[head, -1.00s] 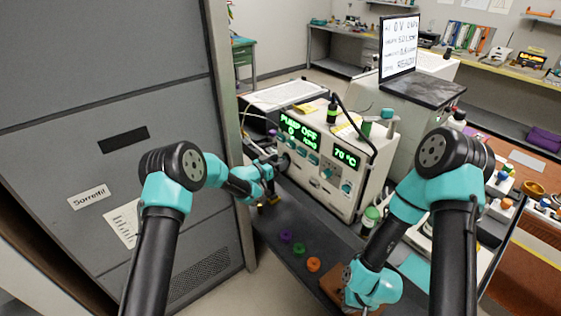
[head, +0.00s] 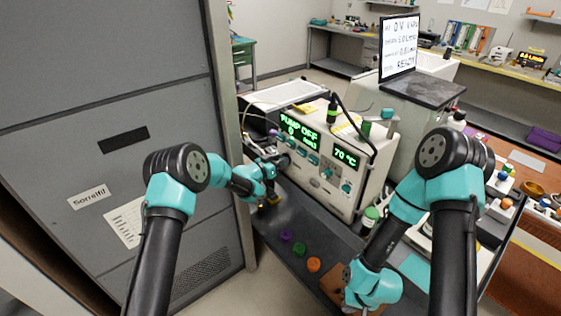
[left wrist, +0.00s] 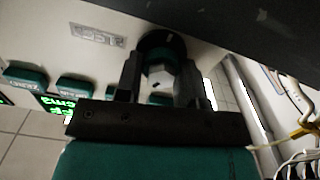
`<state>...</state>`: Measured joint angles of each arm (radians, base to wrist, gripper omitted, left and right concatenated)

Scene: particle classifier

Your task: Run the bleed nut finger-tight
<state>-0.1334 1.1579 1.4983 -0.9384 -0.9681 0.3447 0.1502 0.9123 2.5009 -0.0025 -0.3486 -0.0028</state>
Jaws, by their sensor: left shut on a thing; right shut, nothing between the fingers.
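The pump unit (head: 335,175) is a cream box with green displays reading "PUMP OFF" and "70 °C". My left gripper (head: 280,163) is at the left end of its front face, below the pump display. In the left wrist view, the gripper's two dark fingers (left wrist: 160,88) are closed on the sides of a small pale nut (left wrist: 160,76), which sits in front of a dark round fitting with a teal ring. The threads are hidden, so how far the nut is run in cannot be told. My right gripper (head: 352,302) is shut and empty, low by a brown block, its fingers partly hidden by my arm.
Purple, green and orange caps (head: 313,265) lie on the dark bench in front of the pump unit. A green-capped bottle (head: 370,215) stands by its right corner. A grey cabinet (head: 110,100) closes off the left side. A screen (head: 397,48) stands behind.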

